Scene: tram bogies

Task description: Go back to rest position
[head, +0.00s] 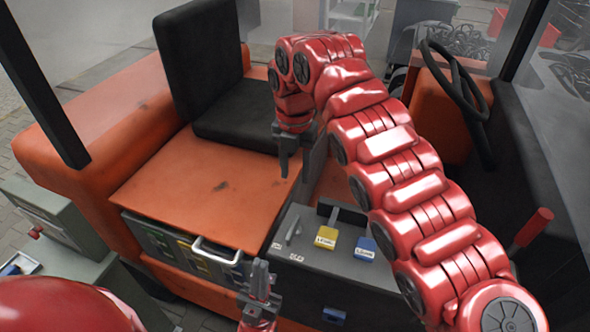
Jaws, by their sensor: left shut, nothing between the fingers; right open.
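My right gripper (296,166) hangs from its red segmented arm, which comes in from the right and bends over the vehicle. Its fingers are apart and point down in front of the black seat, above the orange deck. I see nothing between them. My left gripper (262,284) is at the bottom centre, with its fingers pointing up. It is shut and empty, close to the front edge of the grey control box and near the white handle; I cannot tell whether it touches either. Most of the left arm is out of view.
The orange vehicle has a black seat (238,110), a steering wheel (457,82) and a red-handled lever (531,228). The grey control box (300,238) carries a yellow block (326,238) and a blue block (358,249). A white handle (215,252) sticks out in front. A grey cabinet (50,225) stands left.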

